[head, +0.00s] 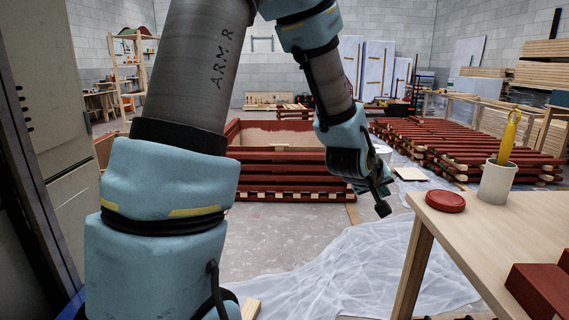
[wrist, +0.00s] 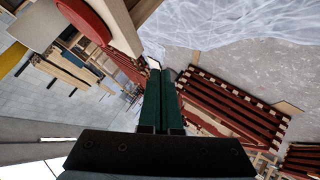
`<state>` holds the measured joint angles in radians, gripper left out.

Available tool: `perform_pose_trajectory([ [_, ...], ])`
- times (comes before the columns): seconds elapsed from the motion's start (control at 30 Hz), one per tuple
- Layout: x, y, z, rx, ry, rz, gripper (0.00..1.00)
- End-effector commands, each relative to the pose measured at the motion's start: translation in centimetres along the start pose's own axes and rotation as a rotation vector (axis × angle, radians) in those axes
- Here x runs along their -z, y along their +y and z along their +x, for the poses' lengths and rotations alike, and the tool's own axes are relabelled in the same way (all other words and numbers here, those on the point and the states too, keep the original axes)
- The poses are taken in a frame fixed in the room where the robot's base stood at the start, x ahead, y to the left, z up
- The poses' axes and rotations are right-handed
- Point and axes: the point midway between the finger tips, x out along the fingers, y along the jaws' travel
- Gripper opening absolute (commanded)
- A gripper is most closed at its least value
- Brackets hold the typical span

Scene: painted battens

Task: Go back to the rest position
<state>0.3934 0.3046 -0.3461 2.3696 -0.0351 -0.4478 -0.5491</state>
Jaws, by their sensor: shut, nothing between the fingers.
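My gripper (head: 382,200) hangs at the end of my raised arm in the head view, in front of the stacked red battens and left of the wooden table. In the wrist view its two dark green fingers (wrist: 161,100) lie side by side, shut with nothing between them. In the head view the gripper is apart from the table and touches nothing that I can see.
A wooden table (head: 463,225) at right bears a red lid (head: 445,202), a white cup (head: 496,183) with a yellow-handled tool, and red blocks (head: 541,291). Red batten stacks (head: 290,180) stand behind. Plastic sheeting (head: 340,265) covers part of the floor.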

Motion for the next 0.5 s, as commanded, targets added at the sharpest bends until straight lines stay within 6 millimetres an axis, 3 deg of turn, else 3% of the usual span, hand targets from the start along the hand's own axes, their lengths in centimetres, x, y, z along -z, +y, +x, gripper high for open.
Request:
perform_pose_trajectory([
  [0.03, 0.6, -3.6, -1.3, 0.084, -0.026, 0.026, 0.00],
  [0.2, 0.1, -14.2, -7.0, 0.336, -0.187, 0.093, 0.00],
  [0.3, -1.1, -18.6, -10.7, 0.436, -0.289, 0.101, 0.00],
  [0.5, -4.1, -24.2, -17.7, 0.555, -0.481, 0.076, 0.00],
])
